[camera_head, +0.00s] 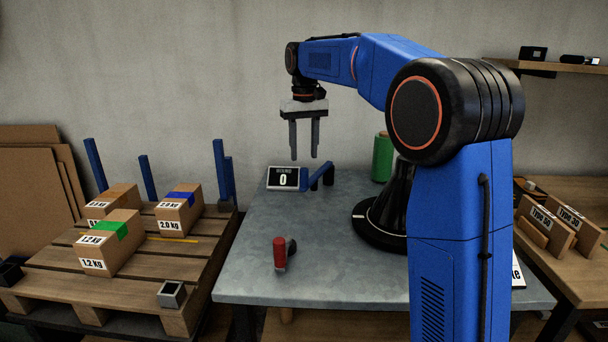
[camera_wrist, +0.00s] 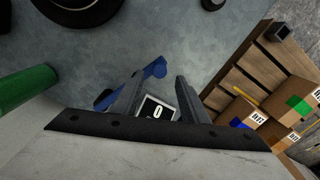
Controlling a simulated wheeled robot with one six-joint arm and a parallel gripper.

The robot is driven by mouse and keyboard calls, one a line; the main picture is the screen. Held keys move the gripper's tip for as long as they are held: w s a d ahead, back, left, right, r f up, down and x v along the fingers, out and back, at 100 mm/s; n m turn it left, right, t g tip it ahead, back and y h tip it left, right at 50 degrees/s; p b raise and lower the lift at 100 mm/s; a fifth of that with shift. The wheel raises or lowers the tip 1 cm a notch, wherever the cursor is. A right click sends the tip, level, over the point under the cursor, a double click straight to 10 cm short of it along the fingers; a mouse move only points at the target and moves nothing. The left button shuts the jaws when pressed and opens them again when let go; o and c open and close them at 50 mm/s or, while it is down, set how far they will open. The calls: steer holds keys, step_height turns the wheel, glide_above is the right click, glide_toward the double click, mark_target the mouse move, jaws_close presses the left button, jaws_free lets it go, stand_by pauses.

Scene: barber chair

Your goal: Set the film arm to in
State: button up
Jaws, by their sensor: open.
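A blue bar (camera_head: 318,176), which looks like the film arm, stands on dark posts at the back of the grey table, right beside the small display. In the wrist view the blue bar (camera_wrist: 154,71) shows partly behind one finger. I cannot tell its setting. My gripper (camera_head: 304,156) is open and empty, pointing down above the display and bar, apart from both. Its two fingers also show in the wrist view (camera_wrist: 161,80). The display (camera_head: 283,178) reads 0. A green roll (camera_head: 382,158) stands upright further right, partly hidden by my arm.
A black round base with a dark cone (camera_head: 372,232) stands right of centre, partly behind my arm. A red-handled thing (camera_head: 280,254) is near the table's front. A pallet (camera_head: 60,290) with labelled boxes is left. The table's (camera_head: 330,270) middle is mostly clear.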

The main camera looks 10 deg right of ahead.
mark_target(305, 169)
step_height(305, 169, down, 8)
steer(key=shift+f, duration=0.1)
stand_by(0.4)
jaws_close()
